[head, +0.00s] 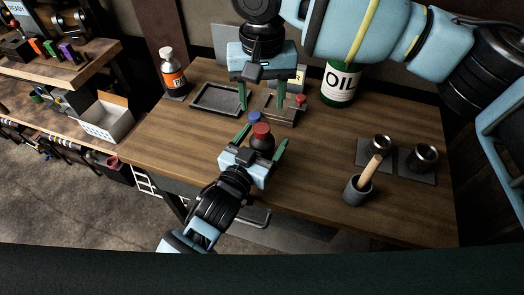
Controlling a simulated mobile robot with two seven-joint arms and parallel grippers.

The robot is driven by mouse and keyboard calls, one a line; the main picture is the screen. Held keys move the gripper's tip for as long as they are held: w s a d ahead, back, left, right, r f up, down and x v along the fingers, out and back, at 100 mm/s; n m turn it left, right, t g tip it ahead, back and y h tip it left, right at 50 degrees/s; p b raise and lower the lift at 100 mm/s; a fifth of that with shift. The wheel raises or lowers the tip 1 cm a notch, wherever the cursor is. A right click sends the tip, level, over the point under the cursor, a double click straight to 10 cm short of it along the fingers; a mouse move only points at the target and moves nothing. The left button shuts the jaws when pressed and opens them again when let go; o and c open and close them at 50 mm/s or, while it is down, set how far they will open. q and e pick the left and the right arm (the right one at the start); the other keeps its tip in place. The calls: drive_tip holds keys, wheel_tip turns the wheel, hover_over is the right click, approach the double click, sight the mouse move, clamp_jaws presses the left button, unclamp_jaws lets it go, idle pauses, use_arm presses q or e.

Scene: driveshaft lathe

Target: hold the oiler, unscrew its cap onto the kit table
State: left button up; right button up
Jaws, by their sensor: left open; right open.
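The oiler (262,144) appears to be the small dark bottle with a red cap (262,129), upright on the wooden kit table (170,130). My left gripper (262,142) comes from the near side, with its green fingers open on either side of the oiler; I cannot tell whether they touch it. My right gripper (262,105) points down behind the oiler, open and empty, its fingers spread near a small blue-topped item (254,117). The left gripper hides the oiler's base.
A large OIL container (341,86) and an orange-labelled bottle (173,77) stand behind. A cup with a brush (357,190) and dark cups (424,158) stand right.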

sight(262, 128)
use_arm(q)
clamp_jaws()
use_arm(e)
drive_tip(key=m, duration=0.9)
idle(0.4)
drive_tip(key=shift+f, duration=4)
